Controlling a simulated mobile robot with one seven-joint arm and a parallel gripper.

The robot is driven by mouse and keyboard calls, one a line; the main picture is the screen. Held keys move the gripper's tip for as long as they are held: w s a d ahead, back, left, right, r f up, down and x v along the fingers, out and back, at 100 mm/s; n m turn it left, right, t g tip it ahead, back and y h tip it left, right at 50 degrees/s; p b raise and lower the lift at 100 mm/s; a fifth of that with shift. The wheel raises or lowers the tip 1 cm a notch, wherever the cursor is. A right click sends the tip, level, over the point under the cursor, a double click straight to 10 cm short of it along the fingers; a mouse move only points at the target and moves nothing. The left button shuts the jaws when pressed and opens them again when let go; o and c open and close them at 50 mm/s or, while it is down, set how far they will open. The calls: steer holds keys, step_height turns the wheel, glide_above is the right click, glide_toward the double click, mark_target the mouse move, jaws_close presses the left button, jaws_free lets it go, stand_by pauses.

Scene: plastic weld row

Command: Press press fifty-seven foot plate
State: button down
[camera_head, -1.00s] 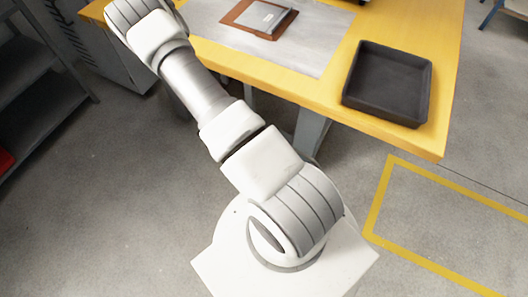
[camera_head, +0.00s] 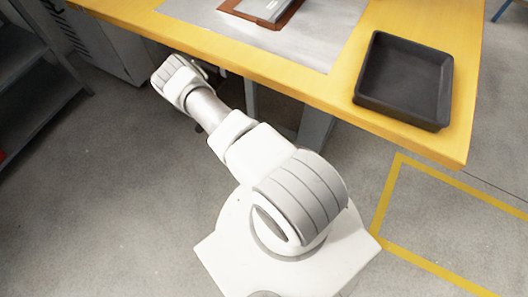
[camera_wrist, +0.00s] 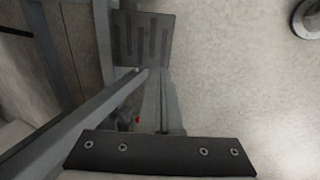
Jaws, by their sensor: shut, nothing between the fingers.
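The foot plate (camera_wrist: 143,38) shows in the wrist view as a dark grey, roughly square plate with darker grooves, low near the floor. Grey metal bars (camera_wrist: 92,105) run beside and below it in the picture. My gripper (camera_wrist: 160,138) appears as a dark bar with screws along the bottom of the wrist view. It is shut and empty, and apart from the plate in the picture; I cannot tell the height between them. In the head view my arm reaches down beside the table's front edge, and the gripper and foot plate are hidden there.
A yellow table (camera_head: 462,100) stands ahead, with a black tray (camera_head: 405,80) at its right and a brown-framed plate (camera_head: 262,12) on a grey mat (camera_head: 320,35). Grey shelving (camera_head: 40,75) is at the left. The floor (camera_head: 120,215) is open to the left.

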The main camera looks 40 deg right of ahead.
steer(key=b+x, duration=0.6)
steer(key=x, duration=0.8)
steer(key=shift+d+b, duration=0.1)
steer(key=shift+b, duration=0.25)
